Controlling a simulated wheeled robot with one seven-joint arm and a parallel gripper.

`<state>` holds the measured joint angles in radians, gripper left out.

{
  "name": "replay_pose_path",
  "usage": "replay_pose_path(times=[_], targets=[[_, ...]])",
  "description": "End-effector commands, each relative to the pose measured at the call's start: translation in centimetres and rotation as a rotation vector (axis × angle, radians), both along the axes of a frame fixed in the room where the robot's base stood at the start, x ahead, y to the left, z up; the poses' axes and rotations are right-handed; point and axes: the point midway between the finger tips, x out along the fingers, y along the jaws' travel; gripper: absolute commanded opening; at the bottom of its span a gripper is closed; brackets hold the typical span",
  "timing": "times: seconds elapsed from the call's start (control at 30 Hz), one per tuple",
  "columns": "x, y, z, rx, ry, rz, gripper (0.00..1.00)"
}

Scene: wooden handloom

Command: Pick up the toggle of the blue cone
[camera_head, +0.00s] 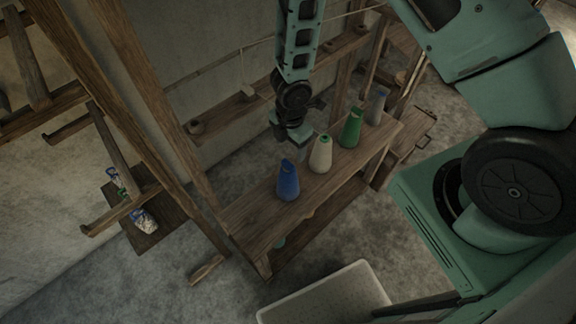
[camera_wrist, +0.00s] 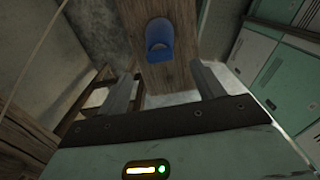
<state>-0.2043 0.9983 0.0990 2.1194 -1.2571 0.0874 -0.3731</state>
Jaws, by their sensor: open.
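The blue cone (camera_head: 288,184) stands upright near the left end of the wooden bench top. Its narrow top carries a small darker blue piece, too small to tell clearly as the toggle. In the wrist view the blue cone (camera_wrist: 160,32) shows beyond my fingers, near the top edge, roughly centred between them. My gripper (camera_head: 300,137) hangs above and behind the cones, a little to the right of the blue one, apart from it. In the wrist view my gripper (camera_wrist: 164,82) has its two fingers spread, with nothing between them.
On the wooden bench (camera_head: 250,215), a cream cone (camera_head: 320,155), a green cone (camera_head: 351,128) and a grey cone (camera_head: 377,106) stand to the right of the blue one. A pale tray (camera_head: 330,296) lies in front. Loom posts (camera_head: 165,110) rise at left.

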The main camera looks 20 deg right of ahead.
Motion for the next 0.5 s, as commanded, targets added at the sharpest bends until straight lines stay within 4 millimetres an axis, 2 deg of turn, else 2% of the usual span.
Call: replay_pose_path(times=[0.03, 0.1, 0.33, 0.5], targets=[[-0.1, 0.1, -1.1, -0.003, 0.001, 0.003, 0.67], [0.0, 0.1, -1.8, -0.001, 0.000, 0.001, 0.67], [0.0, 0.2, -2.9, -0.001, 0.000, 0.001, 0.67], [-0.1, 0.7, -5.0, -0.003, 0.001, 0.004, 0.67]])
